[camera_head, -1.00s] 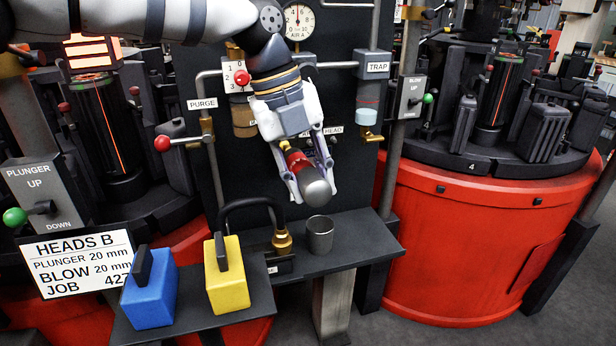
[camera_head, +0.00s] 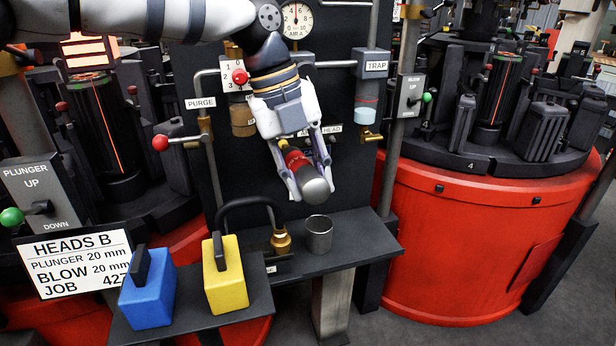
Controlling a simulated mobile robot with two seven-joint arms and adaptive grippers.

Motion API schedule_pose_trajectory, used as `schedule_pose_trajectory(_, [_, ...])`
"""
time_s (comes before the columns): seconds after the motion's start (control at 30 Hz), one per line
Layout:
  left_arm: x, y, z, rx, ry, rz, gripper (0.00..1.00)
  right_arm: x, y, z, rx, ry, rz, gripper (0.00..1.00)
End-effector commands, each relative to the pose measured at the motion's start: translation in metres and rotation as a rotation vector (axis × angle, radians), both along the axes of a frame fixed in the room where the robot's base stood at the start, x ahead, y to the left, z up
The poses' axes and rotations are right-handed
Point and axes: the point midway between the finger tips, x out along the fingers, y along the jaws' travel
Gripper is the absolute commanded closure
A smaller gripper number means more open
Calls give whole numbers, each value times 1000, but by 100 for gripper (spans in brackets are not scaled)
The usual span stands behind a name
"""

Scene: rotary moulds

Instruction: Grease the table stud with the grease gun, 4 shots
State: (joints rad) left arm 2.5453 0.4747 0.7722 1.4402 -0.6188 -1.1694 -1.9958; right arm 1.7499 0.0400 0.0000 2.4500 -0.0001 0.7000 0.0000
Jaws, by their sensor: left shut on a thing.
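My left gripper (camera_head: 308,182) hangs head down in front of the dark panel. It is shut on a small tool with a grey rounded end (camera_head: 317,190), a red band and a yellow part, which looks like the grease gun. The tool is tilted and held above the shelf (camera_head: 355,243), clear of it. The gripper's fingers hide part of the tool. A brass fitting (camera_head: 281,241) on a bent black hose stands on the shelf below; I cannot tell whether it is the table stud. My right gripper is not in view.
A grey metal cup (camera_head: 318,235) stands on the shelf beside the brass fitting. A blue block (camera_head: 147,290) and a yellow block (camera_head: 226,278), both with black handles, stand at the lower left. A red-knobbed lever (camera_head: 161,143) juts out left. The shelf's right end is clear.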

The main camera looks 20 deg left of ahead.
Motion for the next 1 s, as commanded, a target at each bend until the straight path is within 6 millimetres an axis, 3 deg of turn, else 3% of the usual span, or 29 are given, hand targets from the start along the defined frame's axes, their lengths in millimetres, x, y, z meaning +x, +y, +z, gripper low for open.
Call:
schedule_pose_trajectory(0.5, [-10, -7, 3, 0, -6, 0, 98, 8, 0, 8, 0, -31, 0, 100])
schedule_pose_trajectory(0.73, [-30, -20, 8, 0, -15, -1, 98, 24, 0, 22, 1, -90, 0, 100])
schedule_pose_trajectory(1.0, [-52, -36, 2, 1, -5, -2, 98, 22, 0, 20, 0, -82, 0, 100])
